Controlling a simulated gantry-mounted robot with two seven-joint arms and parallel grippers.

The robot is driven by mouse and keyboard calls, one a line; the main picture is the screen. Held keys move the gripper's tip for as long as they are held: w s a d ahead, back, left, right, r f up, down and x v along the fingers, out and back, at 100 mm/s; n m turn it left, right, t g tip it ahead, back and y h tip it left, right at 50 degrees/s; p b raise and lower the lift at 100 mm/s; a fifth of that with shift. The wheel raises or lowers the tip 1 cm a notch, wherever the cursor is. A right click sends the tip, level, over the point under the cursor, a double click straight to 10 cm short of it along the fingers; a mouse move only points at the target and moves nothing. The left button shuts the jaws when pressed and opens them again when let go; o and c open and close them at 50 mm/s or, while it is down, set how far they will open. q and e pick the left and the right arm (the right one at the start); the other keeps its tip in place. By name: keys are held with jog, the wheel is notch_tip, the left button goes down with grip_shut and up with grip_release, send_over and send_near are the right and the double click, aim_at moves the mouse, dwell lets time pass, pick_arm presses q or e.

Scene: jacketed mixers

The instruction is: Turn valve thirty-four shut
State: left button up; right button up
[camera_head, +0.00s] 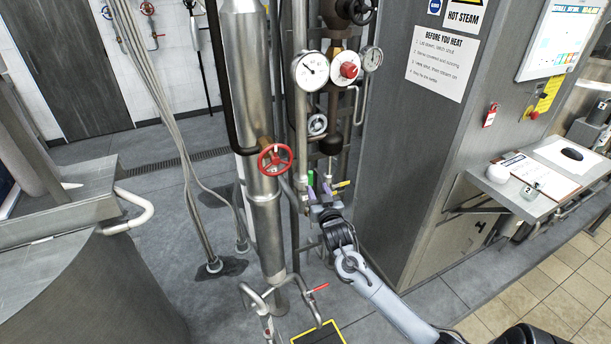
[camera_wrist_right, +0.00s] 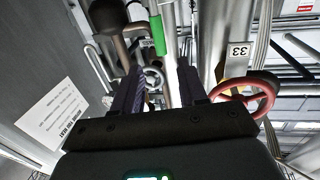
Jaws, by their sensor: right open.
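I cannot read the number thirty-four on any tag. A small grey handwheel (camera_head: 317,124) sits on the pipework below the gauges; a grey wheel (camera_wrist_right: 153,78) also shows between my fingers in the right wrist view. A red handwheel (camera_head: 275,159) is on the left of the pipes; in the right wrist view a red wheel (camera_wrist_right: 245,98) is beside a tag reading 33 (camera_wrist_right: 239,50). My right gripper (camera_head: 321,192) is open and empty, below the grey wheel; its two purple fingers (camera_wrist_right: 160,92) point towards the pipes. My left gripper is out of view.
A green handle (camera_head: 310,177) and a yellow lever (camera_head: 341,184) are close to my right fingers. A black bulb (camera_head: 331,145) hangs just above. A thick steel pipe (camera_head: 252,80) stands left, a grey cabinet (camera_head: 400,150) right. A red lever (camera_head: 320,287) is low down.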

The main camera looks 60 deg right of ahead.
aim_at(311, 176)
jog(key=x, duration=0.9)
jog(key=shift+w, duration=0.2)
grip_shut()
